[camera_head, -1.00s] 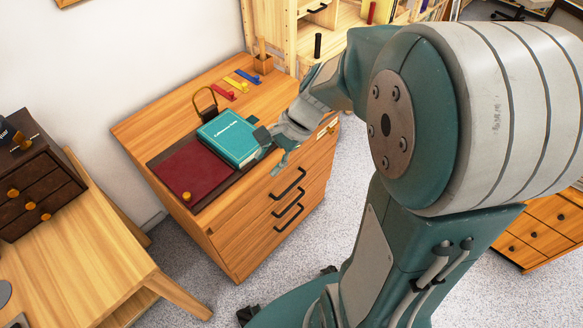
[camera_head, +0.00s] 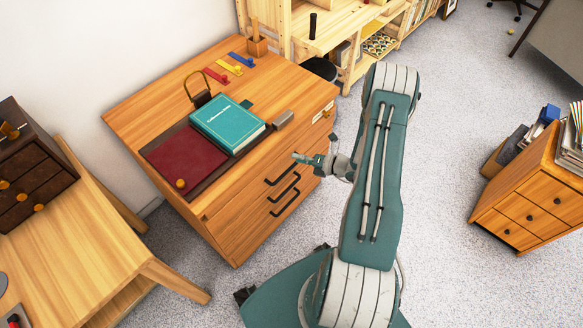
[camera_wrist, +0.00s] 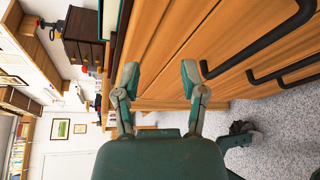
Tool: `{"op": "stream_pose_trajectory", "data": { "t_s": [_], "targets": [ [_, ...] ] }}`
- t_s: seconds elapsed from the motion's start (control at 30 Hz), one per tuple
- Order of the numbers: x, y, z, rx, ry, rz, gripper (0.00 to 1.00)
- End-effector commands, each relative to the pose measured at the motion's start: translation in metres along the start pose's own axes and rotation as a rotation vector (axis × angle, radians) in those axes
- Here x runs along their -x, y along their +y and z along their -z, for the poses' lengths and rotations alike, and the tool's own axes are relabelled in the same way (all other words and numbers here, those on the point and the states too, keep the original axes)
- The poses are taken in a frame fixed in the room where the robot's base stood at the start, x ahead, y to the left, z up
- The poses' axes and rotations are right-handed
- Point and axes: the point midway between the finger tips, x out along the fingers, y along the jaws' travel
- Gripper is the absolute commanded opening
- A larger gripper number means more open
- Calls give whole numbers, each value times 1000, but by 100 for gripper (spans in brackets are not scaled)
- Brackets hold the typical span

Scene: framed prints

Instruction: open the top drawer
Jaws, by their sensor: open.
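The wooden cabinet (camera_head: 232,222) has a front with stacked drawers and black bar handles. The top drawer's handle (camera_head: 280,173) is the uppermost one, and the drawer looks shut. My gripper (camera_head: 300,158) is just in front of the cabinet, close to the top handle and slightly above and right of it in the head view. In the wrist view, my gripper (camera_wrist: 160,75) is open with nothing between its fingers. There the top handle (camera_wrist: 262,42) lies to the right of the fingers, outside them. Whether a finger touches the cabinet front I cannot tell.
On the cabinet top are a teal book (camera_head: 228,122), a red pad (camera_head: 185,160), a grey block (camera_head: 284,119) and small coloured items. A wooden table (camera_head: 85,240) with a dark small chest (camera_head: 40,180) stands left.

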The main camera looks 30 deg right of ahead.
Motion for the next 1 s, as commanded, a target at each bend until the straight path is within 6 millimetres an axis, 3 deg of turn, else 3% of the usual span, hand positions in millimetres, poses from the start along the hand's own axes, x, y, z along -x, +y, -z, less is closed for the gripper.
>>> {"op": "stream_pose_trajectory", "data": {
  "t_s": [0.03, 0.1, 0.3, 0.43, 0.57, 1.0],
  "targets": [
    [6, -24, 9, -93, -59, 14, 54],
    [13, -52, 19, -207, -139, 31, 54],
    [30, -103, 39, -416, -298, 55, 54],
    [32, -113, 43, -455, -329, 59, 54],
    [20, -114, 39, -454, -327, 59, 54],
    [-53, -123, 17, -452, -325, 59, 54]
  ]
}}
